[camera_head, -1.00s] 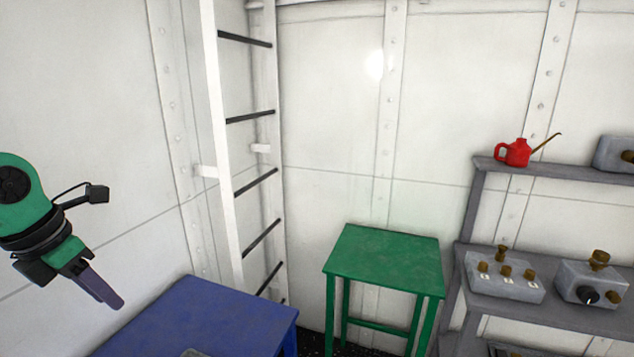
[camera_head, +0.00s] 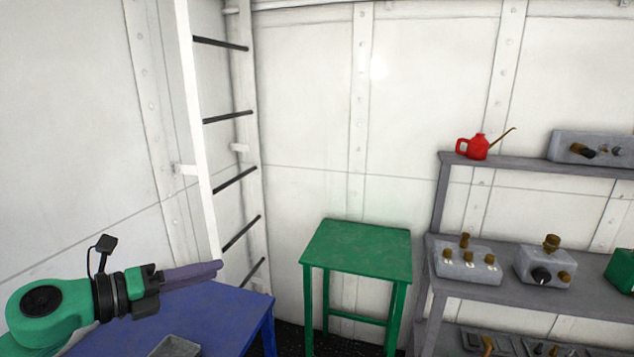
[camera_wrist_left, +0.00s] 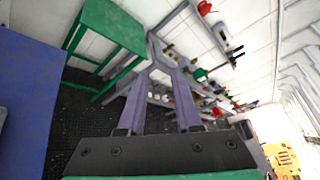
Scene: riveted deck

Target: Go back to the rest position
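My left gripper (camera_head: 218,267) shows at the lower left of the head view. Its purple fingers point right, in front of the blue table and the ladder's foot. In the left wrist view the two fingers of the left gripper (camera_wrist_left: 161,74) stand apart with nothing between them. My right gripper is in neither view.
A blue table (camera_head: 235,312) with a grey tray (camera_head: 175,346) is at the lower left. A white ladder (camera_head: 196,120) stands behind it. A green stool (camera_head: 357,248) has a bare top. A grey shelf (camera_head: 520,290) at right holds a red oil can (camera_head: 477,147) and control boxes (camera_head: 467,262).

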